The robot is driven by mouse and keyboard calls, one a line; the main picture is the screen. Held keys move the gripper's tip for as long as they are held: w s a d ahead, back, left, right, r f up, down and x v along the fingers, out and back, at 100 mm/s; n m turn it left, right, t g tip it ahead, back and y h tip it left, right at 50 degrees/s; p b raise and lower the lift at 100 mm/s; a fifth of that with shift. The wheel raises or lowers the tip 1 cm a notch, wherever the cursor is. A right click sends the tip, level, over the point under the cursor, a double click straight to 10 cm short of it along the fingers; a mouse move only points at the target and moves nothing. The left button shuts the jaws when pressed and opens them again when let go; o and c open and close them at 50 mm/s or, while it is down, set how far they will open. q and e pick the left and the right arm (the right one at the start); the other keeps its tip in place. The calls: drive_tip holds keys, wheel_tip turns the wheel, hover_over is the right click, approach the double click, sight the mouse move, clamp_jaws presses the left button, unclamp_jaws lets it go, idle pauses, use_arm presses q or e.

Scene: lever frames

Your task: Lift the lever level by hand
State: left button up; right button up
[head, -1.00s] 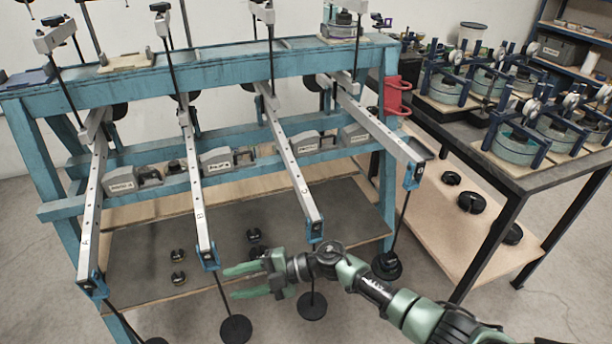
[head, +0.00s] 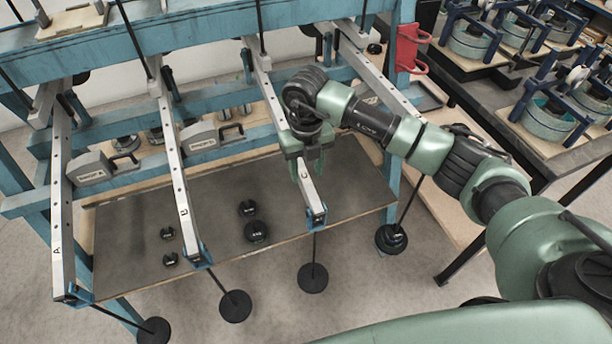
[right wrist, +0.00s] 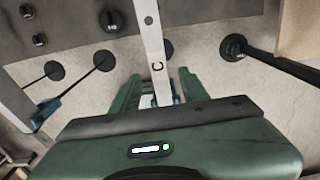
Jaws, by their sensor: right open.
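The lever marked C (head: 283,118) is a pale bar with holes, sloping down toward me from the blue frame to a blue end piece (head: 316,216). A rod with a dark round weight (head: 313,278) hangs below that end. My right gripper (head: 309,178) is open over lever C near its front end, pointing down. In the right wrist view, lever C (right wrist: 152,35) runs between the two green fingers (right wrist: 158,85), with a gap showing on each side. Contact is not visible. Levers A (head: 62,190) and B (head: 175,165) slope to the left. My left gripper is out of view.
Another lever (head: 380,75) lies right of C, partly behind my right arm, with a hanging weight (head: 391,239). Small weights (head: 256,232) sit on the dark lower shelf (head: 200,215). A dark table (head: 480,75) with several instruments stands at right. A red bracket (head: 411,48) is on the frame.

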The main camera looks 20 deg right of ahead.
sight(306, 180)
wheel_tip(306, 180, down, 5)
drive_tip(key=shift+f+p, duration=0.1)
drive_tip(key=shift+p, duration=0.25)
clamp_jaws()
drive_tip(key=shift+r, duration=0.2)
idle(1.1)
